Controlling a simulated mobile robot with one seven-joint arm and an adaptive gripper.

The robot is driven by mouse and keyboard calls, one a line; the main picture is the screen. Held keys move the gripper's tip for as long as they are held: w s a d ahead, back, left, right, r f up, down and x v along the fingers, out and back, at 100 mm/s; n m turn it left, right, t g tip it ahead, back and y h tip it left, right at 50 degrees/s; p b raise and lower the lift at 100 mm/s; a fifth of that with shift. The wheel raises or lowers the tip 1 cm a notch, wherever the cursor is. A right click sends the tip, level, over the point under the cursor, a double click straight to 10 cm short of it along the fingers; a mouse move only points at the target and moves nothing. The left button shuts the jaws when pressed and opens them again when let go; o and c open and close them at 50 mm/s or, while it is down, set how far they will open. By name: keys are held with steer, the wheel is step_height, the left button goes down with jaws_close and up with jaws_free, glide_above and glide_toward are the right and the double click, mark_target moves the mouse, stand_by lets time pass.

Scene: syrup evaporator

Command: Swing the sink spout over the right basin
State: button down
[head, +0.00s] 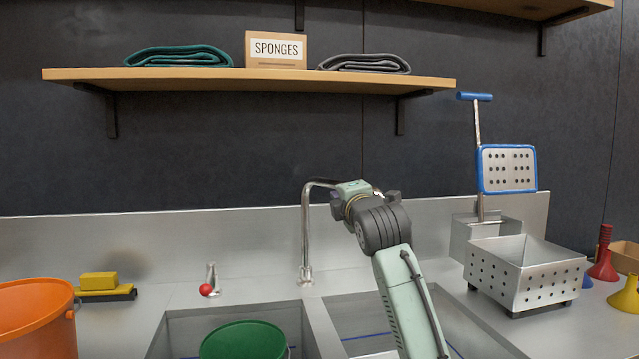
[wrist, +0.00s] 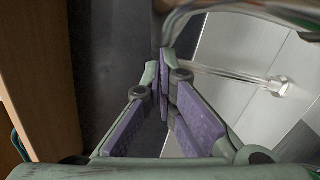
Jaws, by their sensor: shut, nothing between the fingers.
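The chrome sink spout (head: 305,235) rises from the deck between the two basins. Its top bends right in the head view and passes behind my wrist, so its outlet is hidden. The right basin (head: 375,310) is partly covered by my arm. The left basin (head: 180,325) holds a green bucket (head: 245,342). My gripper (wrist: 163,78) is shut and empty, its purple pads together. The spout's bent tube (wrist: 180,18) crosses close to the fingertips in the wrist view; I cannot tell whether they touch.
A red-knobbed tap (head: 207,289) stands behind the left basin. A perforated metal box (head: 522,275) stands right of the right basin. An orange bucket (head: 38,318) and yellow sponge (head: 99,281) are at left. A wooden shelf (head: 220,81) hangs above.

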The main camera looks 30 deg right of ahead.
steer(key=d+p, duration=0.2)
steer(key=d, duration=0.3)
steer(key=shift+w+d, duration=0.1)
steer(key=shift+r, duration=0.15)
steer(key=shift+d, duration=0.2)
